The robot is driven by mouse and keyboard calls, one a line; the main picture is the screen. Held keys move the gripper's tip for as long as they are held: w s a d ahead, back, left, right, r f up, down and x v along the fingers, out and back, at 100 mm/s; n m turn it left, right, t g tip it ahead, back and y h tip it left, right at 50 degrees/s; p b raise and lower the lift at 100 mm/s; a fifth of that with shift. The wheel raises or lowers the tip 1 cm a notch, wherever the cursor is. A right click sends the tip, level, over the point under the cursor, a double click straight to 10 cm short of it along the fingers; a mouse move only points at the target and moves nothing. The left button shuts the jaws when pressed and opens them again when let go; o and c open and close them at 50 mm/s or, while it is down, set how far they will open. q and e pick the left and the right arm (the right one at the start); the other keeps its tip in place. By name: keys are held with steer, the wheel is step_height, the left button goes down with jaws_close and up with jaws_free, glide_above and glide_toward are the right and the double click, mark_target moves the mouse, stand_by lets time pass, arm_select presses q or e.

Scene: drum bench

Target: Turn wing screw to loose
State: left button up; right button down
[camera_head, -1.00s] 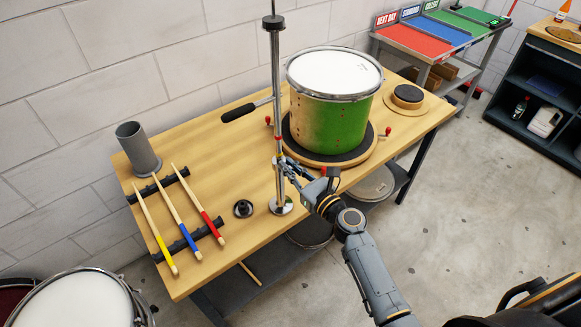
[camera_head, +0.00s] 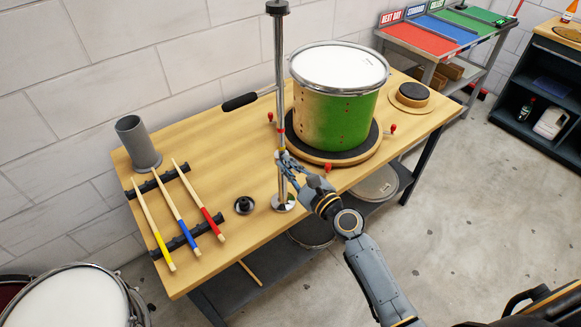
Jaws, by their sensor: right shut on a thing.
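A chrome stand pole (camera_head: 280,85) rises from a round chrome base (camera_head: 283,202) on the wooden bench. A small red ring shows on the pole above my right gripper. My right gripper (camera_head: 285,160) reaches in from the lower right and is shut at the pole, at about a third of its height. The wing screw is hidden behind the fingers or too small to make out. My left gripper is not in view.
A green drum (camera_head: 335,105) stands on a round dark-topped turntable with red handles, right of the pole. Drumsticks (camera_head: 175,220) lie on black racks at left, near a grey cup (camera_head: 138,145). A black knob (camera_head: 244,205) sits beside the base.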

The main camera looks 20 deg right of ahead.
steer(key=shift+d+f+n+b, duration=0.1)
steer(key=shift+f+n+b, duration=0.6)
steer(key=shift+n, duration=3.15)
steer(key=shift+a+f+n+b, duration=0.1)
steer(key=shift+f+n+b, duration=0.6)
steer(key=shift+n, duration=3.2)
steer(key=shift+d+f+n+b, duration=0.1)
steer(key=shift+f+n+b, duration=0.6)
steer(key=shift+n, duration=3.15)
steer(key=shift+f, duration=0.2)
steer(key=c, duration=1.4)
jaws_free()
steer(key=v, duration=1.2)
steer(key=shift+r, duration=0.1)
